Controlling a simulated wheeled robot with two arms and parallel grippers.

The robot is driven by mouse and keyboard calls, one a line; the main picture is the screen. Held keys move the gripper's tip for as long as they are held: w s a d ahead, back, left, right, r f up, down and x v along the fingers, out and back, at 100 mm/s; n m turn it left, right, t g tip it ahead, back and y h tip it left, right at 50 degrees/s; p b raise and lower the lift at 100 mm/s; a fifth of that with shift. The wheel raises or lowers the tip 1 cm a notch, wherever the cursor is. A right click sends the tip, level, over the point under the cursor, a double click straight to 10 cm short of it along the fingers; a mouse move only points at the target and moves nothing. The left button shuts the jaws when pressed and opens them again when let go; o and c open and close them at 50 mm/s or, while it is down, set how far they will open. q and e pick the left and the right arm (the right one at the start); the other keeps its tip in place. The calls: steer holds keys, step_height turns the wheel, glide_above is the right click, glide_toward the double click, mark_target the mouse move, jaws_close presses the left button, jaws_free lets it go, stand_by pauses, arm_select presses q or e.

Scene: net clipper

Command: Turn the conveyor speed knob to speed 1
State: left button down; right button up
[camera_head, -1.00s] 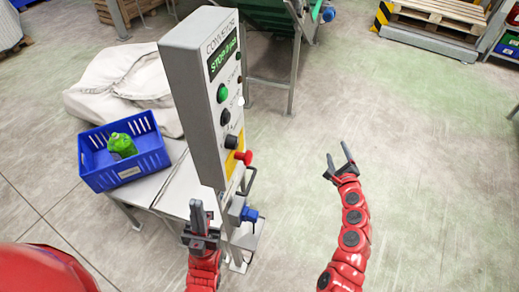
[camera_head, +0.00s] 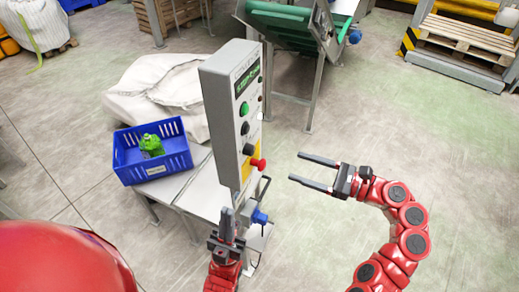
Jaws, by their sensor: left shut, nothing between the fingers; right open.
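The grey conveyor control box (camera_head: 220,120) stands upright in the middle of the head view, its panel seen at a steep angle. On the panel are a lit green display (camera_head: 248,80), a green button (camera_head: 244,108), black round controls (camera_head: 246,128) and a red knob-like button (camera_head: 258,164). I cannot tell which black control is the speed knob. My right gripper (camera_head: 308,170) is open and empty, its fingers pointing left toward the panel, apart from it. My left gripper (camera_head: 227,223) is shut and empty, pointing up below the box.
A blue crate (camera_head: 125,165) with a green object (camera_head: 151,145) sits on a table left of the box. A pale sack (camera_head: 155,85) lies behind it. A green conveyor (camera_head: 285,25) stands at the back.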

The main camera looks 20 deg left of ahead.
mark_target(254, 151)
steer(key=a+p, duration=0.1)
steer(key=a, duration=0.2)
steer(key=a+p, duration=0.1)
steer(key=a, duration=0.3)
steer(key=w+a+p, duration=0.1)
steer(key=a, duration=0.3)
steer(key=shift+r, duration=0.15)
steer(key=shift+w+a+p, duration=0.25)
steer(key=shift+a+p, duration=0.1)
steer(key=shift+a, duration=0.4)
jaws_close()
